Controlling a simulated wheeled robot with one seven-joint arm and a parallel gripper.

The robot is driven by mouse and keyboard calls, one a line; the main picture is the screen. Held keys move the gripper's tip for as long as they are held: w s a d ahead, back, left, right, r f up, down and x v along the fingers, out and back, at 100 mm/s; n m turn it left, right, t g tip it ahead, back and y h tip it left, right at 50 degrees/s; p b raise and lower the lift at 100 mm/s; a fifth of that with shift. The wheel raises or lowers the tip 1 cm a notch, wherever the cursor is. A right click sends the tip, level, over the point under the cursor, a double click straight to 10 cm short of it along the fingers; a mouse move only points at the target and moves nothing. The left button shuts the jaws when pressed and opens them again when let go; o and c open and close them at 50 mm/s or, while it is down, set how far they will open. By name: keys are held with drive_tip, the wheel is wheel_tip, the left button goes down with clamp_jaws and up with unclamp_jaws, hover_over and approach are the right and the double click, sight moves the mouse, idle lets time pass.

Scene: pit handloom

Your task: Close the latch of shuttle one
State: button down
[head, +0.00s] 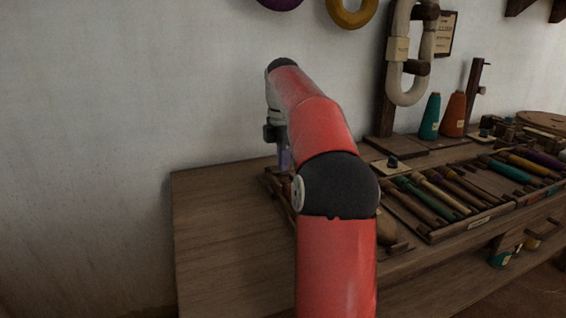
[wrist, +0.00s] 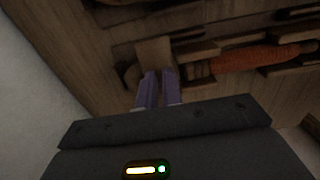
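In the wrist view, a dark wooden shuttle holds an orange-red wound bobbin (wrist: 262,58) in its slot. A small lighter wooden block (wrist: 155,50), perhaps the latch, sits by the bobbin's left end. My gripper (wrist: 159,74) has its two pale purple fingers nearly together, with nothing visible between them. The fingertips are just below the block in the picture; I cannot tell whether they touch it. In the head view, my gripper (head: 284,160) points down over the bench, and my arm hides most of the shuttle.
The wooden bench (head: 225,235) is clear at the left. A tray (head: 432,236) of coloured bobbins lies to the right. Teal (head: 430,118) and orange (head: 454,115) cones stand at the back near the wall. A hank of pale yarn (head: 398,75) hangs above.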

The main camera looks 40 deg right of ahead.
drive_tip(key=shift+r+m+p, duration=0.1)
drive_tip(key=shift+m+p, duration=0.2)
drive_tip(key=m+p, duration=0.3)
drive_tip(key=shift+s+a+r, duration=0.15)
drive_tip(key=m+p, duration=0.4)
drive_tip(key=m, duration=0.1)
drive_tip(key=shift+s+a+m+p, duration=0.2)
drive_tip(key=shift+m+p, duration=0.1)
drive_tip(key=shift+p, duration=0.1)
drive_tip(key=m+p, duration=0.3)
drive_tip(key=m, duration=0.1)
drive_tip(key=shift+a+m, duration=0.15)
drive_tip(key=shift+m, duration=0.15)
drive_tip(key=shift+a+m+p, duration=0.15)
drive_tip(key=shift+m+p, duration=0.85)
drive_tip(key=shift+m, duration=1)
drive_tip(key=shift+f, duration=0.2)
drive_tip(key=c, duration=1.8)
unclamp_jaws()
